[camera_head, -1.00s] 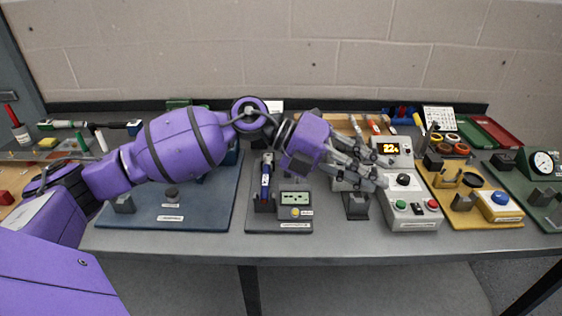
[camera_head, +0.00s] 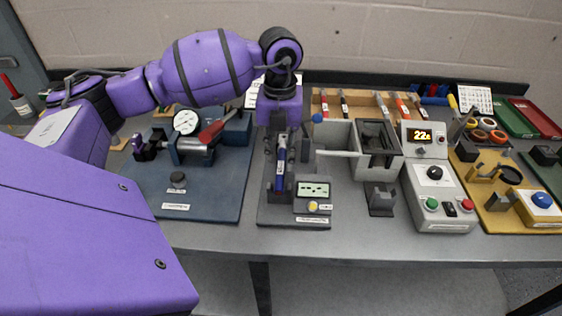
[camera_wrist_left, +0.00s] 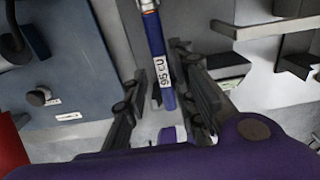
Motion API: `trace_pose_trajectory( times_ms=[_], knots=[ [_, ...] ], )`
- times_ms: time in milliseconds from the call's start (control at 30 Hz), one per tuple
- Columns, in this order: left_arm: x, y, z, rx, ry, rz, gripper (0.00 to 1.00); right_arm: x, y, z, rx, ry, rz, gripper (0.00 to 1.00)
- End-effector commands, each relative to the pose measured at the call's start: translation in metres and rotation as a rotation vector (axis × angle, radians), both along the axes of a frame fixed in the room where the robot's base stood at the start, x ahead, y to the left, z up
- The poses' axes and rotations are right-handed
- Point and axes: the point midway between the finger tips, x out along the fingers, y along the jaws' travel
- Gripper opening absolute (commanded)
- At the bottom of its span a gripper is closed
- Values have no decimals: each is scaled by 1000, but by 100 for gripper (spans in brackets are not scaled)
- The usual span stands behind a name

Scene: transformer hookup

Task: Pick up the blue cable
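The blue cable (camera_head: 281,168) rests in a dark holder on a grey station with a small display. In the left wrist view the blue cable (camera_wrist_left: 157,45) carries a white label and has a silver and orange band near the top edge. My left gripper (camera_head: 286,143) points down over the cable's far part in the head view. In the left wrist view its dark fingers (camera_wrist_left: 160,75) stand apart on either side of the cable, with gaps visible. My right gripper is in neither view.
A blue board (camera_head: 205,207) with a dial gauge and red-handled device lies to the left. A grey open box (camera_head: 334,135) and a control box (camera_head: 438,200) with a lit display stand to the right. Several tools lie in a wooden rack (camera_head: 360,99) behind.

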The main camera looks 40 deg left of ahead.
Motion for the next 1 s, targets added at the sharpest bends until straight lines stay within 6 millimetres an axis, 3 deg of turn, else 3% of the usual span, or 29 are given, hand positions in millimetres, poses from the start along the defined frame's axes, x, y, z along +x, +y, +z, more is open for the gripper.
trace_pose_trajectory(
  times_ms=[200, 500, 700, 1000],
  knots=[
    [4, 1, -29, -1, -1, -1, 25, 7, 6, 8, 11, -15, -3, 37],
    [4, 1, -35, -2, -1, -2, 25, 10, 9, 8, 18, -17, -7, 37],
    [4, 1, -34, -1, -2, -2, 0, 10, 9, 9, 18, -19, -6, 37],
    [4, 1, -34, -2, -3, -2, 0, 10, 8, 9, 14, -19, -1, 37]
  ],
)
